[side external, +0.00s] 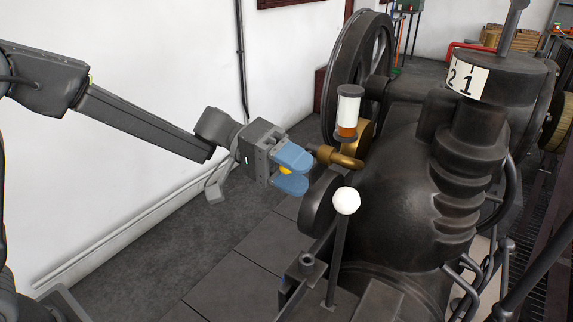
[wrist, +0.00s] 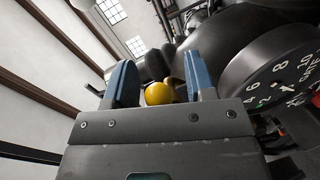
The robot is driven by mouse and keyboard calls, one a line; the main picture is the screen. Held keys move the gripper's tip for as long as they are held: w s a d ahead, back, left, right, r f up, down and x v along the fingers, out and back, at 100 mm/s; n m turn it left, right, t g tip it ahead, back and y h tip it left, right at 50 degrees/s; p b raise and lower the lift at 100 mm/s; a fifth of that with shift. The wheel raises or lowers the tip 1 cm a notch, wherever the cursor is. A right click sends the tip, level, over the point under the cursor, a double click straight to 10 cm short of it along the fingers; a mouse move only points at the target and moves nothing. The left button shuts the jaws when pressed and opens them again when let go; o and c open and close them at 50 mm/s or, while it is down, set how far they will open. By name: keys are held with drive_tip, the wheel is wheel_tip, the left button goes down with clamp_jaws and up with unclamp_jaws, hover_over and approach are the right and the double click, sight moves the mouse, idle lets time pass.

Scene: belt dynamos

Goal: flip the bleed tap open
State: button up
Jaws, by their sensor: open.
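The bleed tap appears to be the brass fitting (side external: 345,160) on the near end of the dark machine, with a yellow ball knob (side external: 285,170) towards my gripper. In the wrist view the yellow knob (wrist: 158,93) sits between the blue fingers, nearer the left one in the picture. I cannot tell whether either finger touches it. The knob's lever is mostly hidden by the fingers and the knob.
A glass oiler (side external: 348,112) stands just above the brass fitting. A lever with a white ball (side external: 346,201) rises in front of the machine. A large flywheel (side external: 345,60) is behind. A numbered dial (wrist: 283,80) is at right in the wrist view. Floor to the left is clear.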

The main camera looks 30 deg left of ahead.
drive_tip(key=a+r, duration=0.2)
drive_tip(key=a, duration=1.1)
drive_tip(key=shift+a+r, duration=0.25)
drive_tip(key=shift+r, duration=0.05)
drive_tip(key=s+a+f+n+t+y, duration=0.1)
drive_tip(key=s+a+f+t+y, duration=0.1)
drive_tip(key=s+y, duration=0.6)
drive_tip(key=s+a+f+n+t+y, duration=0.1)
drive_tip(key=s+a+y, duration=0.4)
drive_tip(key=s, duration=0.7)
drive_tip(key=f+t+y, duration=0.1)
drive_tip(key=t+y, duration=0.1)
drive_tip(key=shift+a+t+y, duration=0.3)
drive_tip(key=shift+y, duration=0.1)
